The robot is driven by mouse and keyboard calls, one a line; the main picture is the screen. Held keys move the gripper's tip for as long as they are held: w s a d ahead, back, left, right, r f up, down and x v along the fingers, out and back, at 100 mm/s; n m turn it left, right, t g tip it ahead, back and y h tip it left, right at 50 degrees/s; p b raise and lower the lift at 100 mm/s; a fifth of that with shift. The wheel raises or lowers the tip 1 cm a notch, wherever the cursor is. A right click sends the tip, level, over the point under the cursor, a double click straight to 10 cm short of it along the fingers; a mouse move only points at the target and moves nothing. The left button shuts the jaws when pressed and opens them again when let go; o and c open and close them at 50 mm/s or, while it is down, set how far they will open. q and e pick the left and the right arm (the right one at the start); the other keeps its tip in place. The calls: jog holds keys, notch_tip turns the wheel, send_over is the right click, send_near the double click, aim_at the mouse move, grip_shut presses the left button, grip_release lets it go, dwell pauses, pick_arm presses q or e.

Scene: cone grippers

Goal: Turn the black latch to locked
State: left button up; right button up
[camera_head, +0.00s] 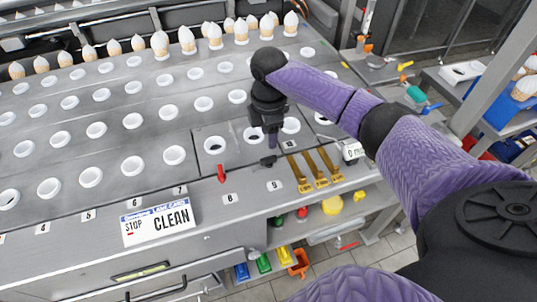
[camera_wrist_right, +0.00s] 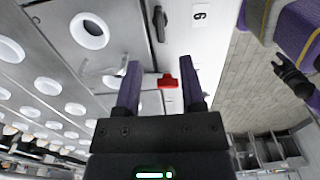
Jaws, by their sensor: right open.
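The black latch (camera_head: 268,161) is a small dark handle at the front edge of a raised panel, near the number 9 label. In the right wrist view the black latch (camera_wrist_right: 160,22) lies lengthwise along the panel seam, beyond the fingertips. My right gripper (camera_head: 264,138) points down above the panel, just behind the latch in the head view. In the wrist view its purple fingers (camera_wrist_right: 160,64) are apart with nothing held between them. Part of what looks like my left gripper (camera_wrist_right: 292,75) shows at the wrist view's right edge; its jaws are unclear.
A red latch (camera_head: 221,173) sits left of the black one near label 8. White cup holders (camera_head: 174,155) fill the deck.

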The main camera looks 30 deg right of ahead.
aim_at(268, 157)
notch_tip(268, 157, down, 8)
jog(key=shift+b, duration=0.95)
jog(key=shift+c, duration=0.2)
grip_shut()
